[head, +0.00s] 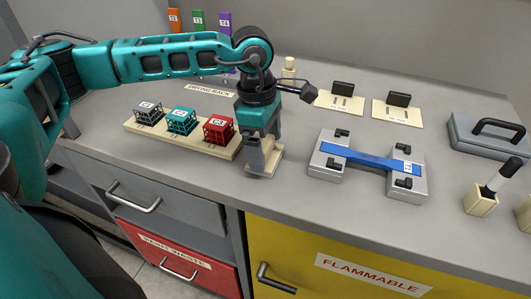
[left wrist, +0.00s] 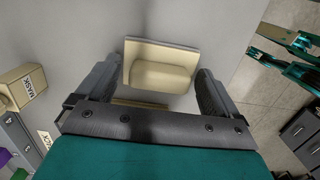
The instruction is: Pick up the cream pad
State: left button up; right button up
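The cream pad (head: 265,168) lies on the grey worktop near its front edge, right of the lattice cubes. It has a flat base and a raised rounded block, seen clearly in the left wrist view (left wrist: 160,68). My left gripper (head: 262,157) points down over it and hides part of it in the head view. In the left wrist view the fingers stand apart with the pad between them. Thin gaps show on both sides, so the gripper looks open. My right gripper is not in view.
A cream board (head: 133,127) with three lattice cubes is close on the left. A grey fixture (head: 325,172) with a blue bar (head: 370,160) stands to the right. A grey case (head: 485,138) and a cream holder (head: 481,203) are farther right. Drawers lie below the front edge.

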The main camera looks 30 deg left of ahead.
pick_arm(q)
jog(key=c, duration=0.9)
jog(key=shift+r, duration=0.2)
jog(key=shift+c, duration=0.2)
